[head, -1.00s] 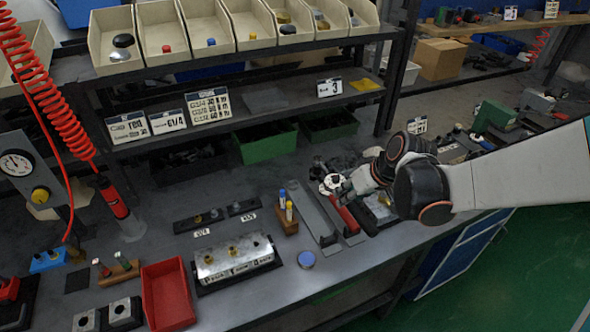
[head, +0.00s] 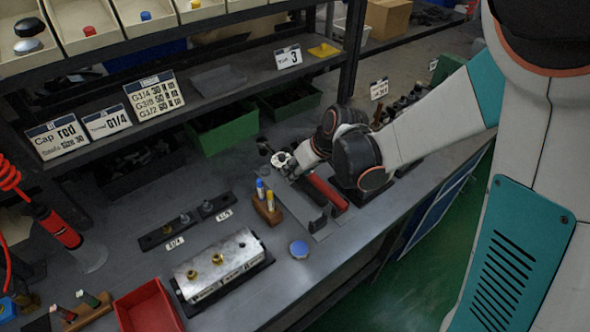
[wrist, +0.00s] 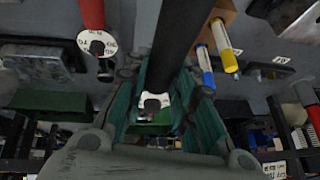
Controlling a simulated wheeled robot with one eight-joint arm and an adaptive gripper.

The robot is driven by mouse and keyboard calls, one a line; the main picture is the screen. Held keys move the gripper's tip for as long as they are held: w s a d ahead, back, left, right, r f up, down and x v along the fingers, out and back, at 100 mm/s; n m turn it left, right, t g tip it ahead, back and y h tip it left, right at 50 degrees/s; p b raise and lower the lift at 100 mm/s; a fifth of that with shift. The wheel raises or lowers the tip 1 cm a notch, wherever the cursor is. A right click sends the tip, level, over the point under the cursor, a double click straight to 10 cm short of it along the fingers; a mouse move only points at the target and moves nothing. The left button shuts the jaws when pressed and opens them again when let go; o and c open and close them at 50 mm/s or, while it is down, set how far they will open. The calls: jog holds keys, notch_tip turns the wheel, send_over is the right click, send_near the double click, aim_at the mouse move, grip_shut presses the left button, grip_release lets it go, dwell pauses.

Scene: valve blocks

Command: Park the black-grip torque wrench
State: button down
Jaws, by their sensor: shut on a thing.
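My gripper (wrist: 160,95) is shut on the black-grip torque wrench (wrist: 180,45), whose dark shaft runs between the teal-sided fingers in the wrist view. A white tag (wrist: 152,103) shows at its near end. In the head view my gripper (head: 292,168) is over the bench behind the grey holder plates, with a white tag (head: 281,158) at it; most of the black wrench is hidden there. The red-grip wrench (head: 325,191) lies on the right holder plate, and also shows in the wrist view (wrist: 93,14). The left holder plate (head: 298,206) looks empty.
A wooden block with blue and yellow markers (head: 267,212) stands left of the plates. A shelf with green bins (head: 225,132) stands behind.

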jog(key=shift+f+b, duration=2.25)
jog(key=shift+f, duration=0.25)
jog(key=shift+s+f+b, duration=0.1)
jog(key=shift+f+b, duration=1.8)
jog(key=shift+f, duration=0.1)
jog(key=c, duration=1.2)
grip_release()
jog(key=shift+r, duration=0.1)
jog(key=shift+c, duration=0.2)
jog(key=shift+d, duration=0.1)
jog(key=v, duration=1.2)
